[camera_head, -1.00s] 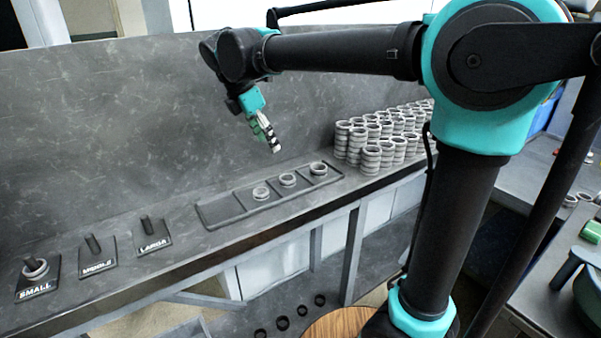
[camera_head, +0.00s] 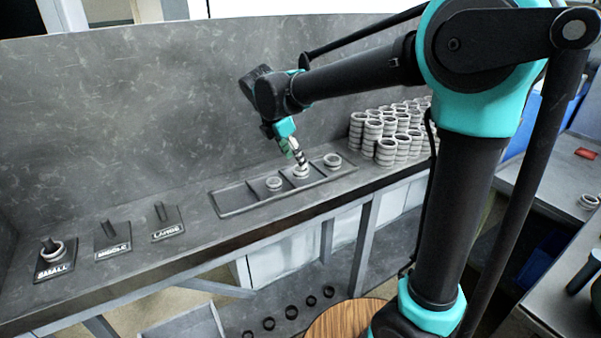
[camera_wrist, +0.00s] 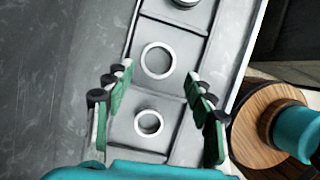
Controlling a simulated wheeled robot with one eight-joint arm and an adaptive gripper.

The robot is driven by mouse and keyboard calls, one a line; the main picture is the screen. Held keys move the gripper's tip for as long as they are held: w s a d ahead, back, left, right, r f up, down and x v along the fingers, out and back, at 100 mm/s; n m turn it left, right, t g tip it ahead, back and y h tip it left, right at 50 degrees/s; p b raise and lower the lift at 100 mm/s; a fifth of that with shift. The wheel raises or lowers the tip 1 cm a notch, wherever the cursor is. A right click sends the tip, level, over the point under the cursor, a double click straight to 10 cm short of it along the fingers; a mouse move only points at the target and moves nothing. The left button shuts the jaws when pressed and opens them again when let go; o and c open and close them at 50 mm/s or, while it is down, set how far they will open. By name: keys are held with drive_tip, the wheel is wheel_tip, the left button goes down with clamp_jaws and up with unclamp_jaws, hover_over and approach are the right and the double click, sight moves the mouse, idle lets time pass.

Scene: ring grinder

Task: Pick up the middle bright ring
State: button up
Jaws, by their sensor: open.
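The middle bright ring (camera_head: 301,171) lies in the third compartment from the left of the grey tray (camera_head: 232,212), between two other rings. In the wrist view it is the larger bright ring (camera_wrist: 142,60) above the image centre, lying flat. My gripper (camera_head: 299,158) is over this ring in the head view. In the wrist view my gripper (camera_wrist: 158,76) is open and empty, its green fingers spread to either side, with the ring just beyond the fingertip line. The height left between fingertips and ring is hard to tell.
A smaller ring (camera_head: 274,184) lies left of it and another ring (camera_head: 332,160) right. Stacked rings (camera_head: 386,152) stand at the right. At the left are peg plates SMALL (camera_head: 55,268), holding a ring, MIDDLE (camera_head: 113,250) and LARGE (camera_head: 168,233). A wall rises behind the bench.

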drive_tip(key=x, duration=0.5)
drive_tip(key=shift+w+r, duration=0.1)
drive_tip(key=shift+w, duration=0.1)
drive_tip(key=shift+c, duration=0.5)
drive_tip(key=c, duration=0.9)
drive_tip(key=shift+r, duration=0.1)
